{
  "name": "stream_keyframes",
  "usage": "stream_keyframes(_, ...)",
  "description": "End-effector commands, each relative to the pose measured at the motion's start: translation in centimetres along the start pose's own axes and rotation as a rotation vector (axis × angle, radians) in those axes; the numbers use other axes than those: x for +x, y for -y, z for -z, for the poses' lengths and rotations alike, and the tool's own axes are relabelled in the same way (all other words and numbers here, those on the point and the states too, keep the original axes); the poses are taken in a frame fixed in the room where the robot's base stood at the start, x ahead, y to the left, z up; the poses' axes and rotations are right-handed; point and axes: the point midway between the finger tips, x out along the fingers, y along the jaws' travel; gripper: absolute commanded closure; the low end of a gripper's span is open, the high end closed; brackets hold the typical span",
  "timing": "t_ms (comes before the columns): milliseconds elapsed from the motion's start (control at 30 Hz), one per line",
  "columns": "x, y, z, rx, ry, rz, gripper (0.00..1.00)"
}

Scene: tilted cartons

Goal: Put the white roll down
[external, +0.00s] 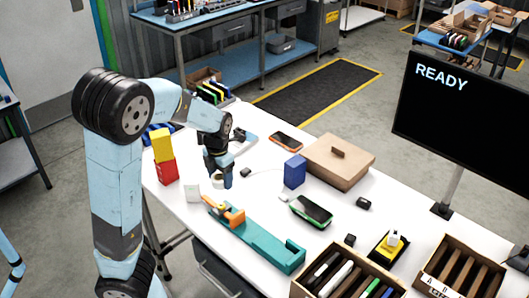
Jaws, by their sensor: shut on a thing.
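My gripper (221,178) points down over the left part of the white table (262,185), close to its surface. It is shut on a small pale thing (217,183), which looks like the white roll. The fingers hide much of it, and I cannot tell whether it touches the table. Another small white object (192,191) stands on the table just left of the gripper.
A red block with a yellow block (162,146) on top stands left of the gripper. A teal tray with an orange tool (233,216) lies in front. A blue block (294,171), a cardboard box (338,162) and a dark device (311,211) are to the right.

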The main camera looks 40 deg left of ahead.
Motion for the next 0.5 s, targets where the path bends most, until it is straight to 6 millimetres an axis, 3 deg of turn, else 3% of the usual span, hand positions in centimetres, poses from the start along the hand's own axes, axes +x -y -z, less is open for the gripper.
stream_keyframes(300, -1.5, -1.4, -7.8, -0.004, 0.009, -0.032, 0.67)
stream_keyframes(500, -1.2, -2.0, -12.9, 0.010, 0.005, -0.026, 0.67)
